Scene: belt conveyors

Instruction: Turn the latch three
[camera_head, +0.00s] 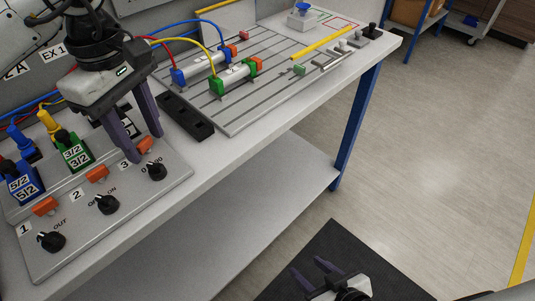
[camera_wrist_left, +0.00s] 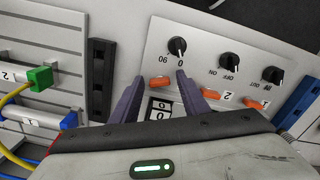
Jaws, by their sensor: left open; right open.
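The panel (camera_head: 110,220) stands at the front left of the bench, with several black rotary knobs and orange pieces. The knob at number 3 (camera_head: 157,171) has a white pointer mark; it also shows in the left wrist view (camera_wrist_left: 177,47), between the marks 0 and 90. An orange piece (camera_head: 146,145) sits behind it. My left gripper (camera_head: 146,146) is open and points down at the panel. In the left wrist view its fingertips (camera_wrist_left: 159,77) lie either side of the orange piece, short of the knob. Contact cannot be told. My right gripper (camera_head: 312,267) is open and empty, low over the dark mat.
Knobs at numbers 1 (camera_head: 51,241) and 2 (camera_head: 107,204) stand close by. Green (camera_head: 74,151) and blue (camera_head: 22,183) valves with hoses are behind. A black rail (camera_head: 185,117) and a slotted plate (camera_head: 270,75) with cylinders lie to the right.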

